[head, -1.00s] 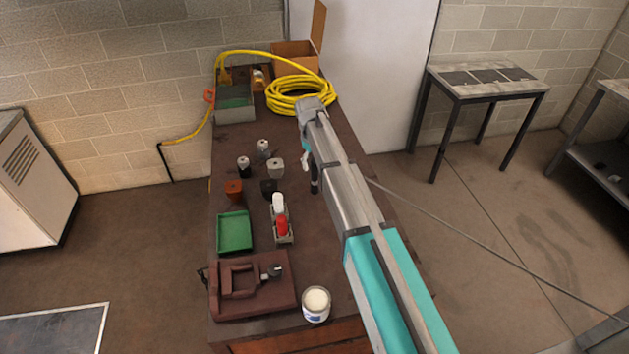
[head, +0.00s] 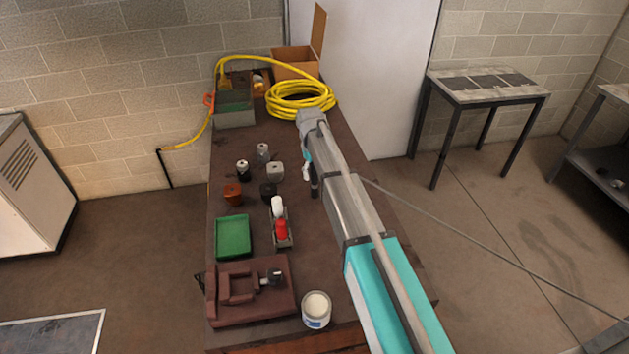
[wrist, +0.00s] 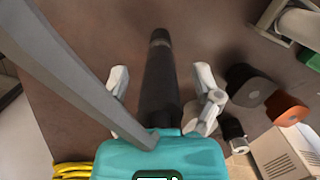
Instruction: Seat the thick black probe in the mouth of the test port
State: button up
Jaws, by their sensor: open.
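A thick black probe (wrist: 160,85) stands between the two fingers of my gripper (wrist: 162,92) in the wrist view. Its far end narrows at a grey ring. Gaps show on both sides, so the fingers are apart and not closed on it. In the head view the probe (head: 315,187) is a dark upright shape beside my gripper (head: 307,172), partly hidden by my arm. I cannot tell for sure which item is the test port; a brown fixture (head: 225,312) with a grey-and-black round fitting (head: 272,278) lies at the near end of the table.
Left of my gripper stand a dark block (head: 268,190), an orange block (head: 233,192), a grey block (head: 276,170) and small cylinders. A rack (head: 285,242) holds white and red pieces. A green tray (head: 233,235), white can (head: 316,308) and yellow hose coil (head: 300,100) are nearby.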

grip_shut()
jog(key=shift+r, duration=0.1)
dwell(0.4)
notch_tip(320, 180, up, 3)
jog(key=p, duration=0.3)
jog(key=shift+f, duration=0.2)
jog(key=s+d+r+p, duration=0.3)
jog(key=s+r+p, duration=0.7)
jog(key=s, duration=0.3)
jog(key=shift+s+d, duration=0.2)
jog(key=shift+s, duration=0.1)
jog(key=shift+r, duration=0.1)
